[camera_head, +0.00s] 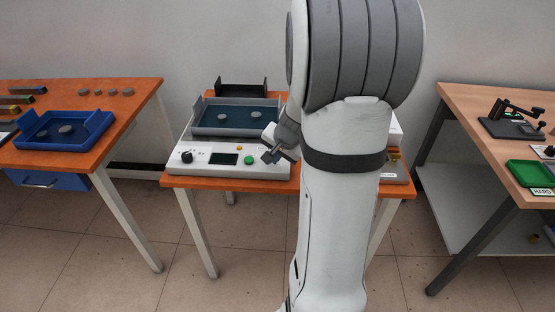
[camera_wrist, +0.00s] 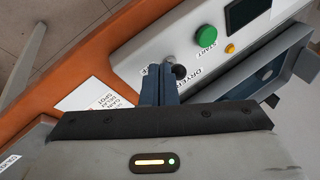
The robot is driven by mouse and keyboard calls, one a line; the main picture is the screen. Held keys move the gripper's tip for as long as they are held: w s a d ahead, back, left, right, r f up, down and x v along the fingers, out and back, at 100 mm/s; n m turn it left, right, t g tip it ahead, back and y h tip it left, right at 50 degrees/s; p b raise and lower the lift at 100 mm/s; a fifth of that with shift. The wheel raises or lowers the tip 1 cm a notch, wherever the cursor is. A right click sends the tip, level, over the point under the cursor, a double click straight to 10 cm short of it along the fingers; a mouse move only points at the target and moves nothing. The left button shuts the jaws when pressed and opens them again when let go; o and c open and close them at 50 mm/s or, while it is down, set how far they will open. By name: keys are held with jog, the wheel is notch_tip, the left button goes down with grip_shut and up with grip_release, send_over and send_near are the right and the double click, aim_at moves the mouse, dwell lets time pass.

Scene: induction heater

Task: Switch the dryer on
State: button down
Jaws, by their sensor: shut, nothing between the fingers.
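The heater unit (camera_head: 225,172) is a white box on the middle table, with a control panel along its front. In the wrist view, the dryer switch (camera_wrist: 179,71) is a small metal toggle with a dark rounded end, next to the DRYER label (camera_wrist: 198,76). My gripper (camera_wrist: 161,72) is shut and empty, its dark fingertips right beside the switch. I cannot tell whether they touch it. In the head view, my gripper (camera_head: 268,156) is over the right part of the panel, hiding the switch. Which way the switch is set is unclear.
A green START button (camera_wrist: 206,38) and a small orange light (camera_wrist: 230,49) are near the switch. The panel also has a black knob (camera_head: 187,157) and a display (camera_head: 224,159). A blue tray (camera_head: 62,145) is on the left table, a green tray (camera_head: 527,174) on the right one.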

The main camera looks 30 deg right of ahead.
jog(key=shift+a, duration=0.25)
jog(key=shift+w+d+r+p, duration=0.1)
jog(key=shift+d+r+p, duration=0.1)
jog(key=shift+d+p, duration=0.4)
jog(key=shift+w+a+g+p, duration=0.1)
jog(key=shift+a+g+p, duration=0.1)
jog(key=shift+g+p, duration=0.15)
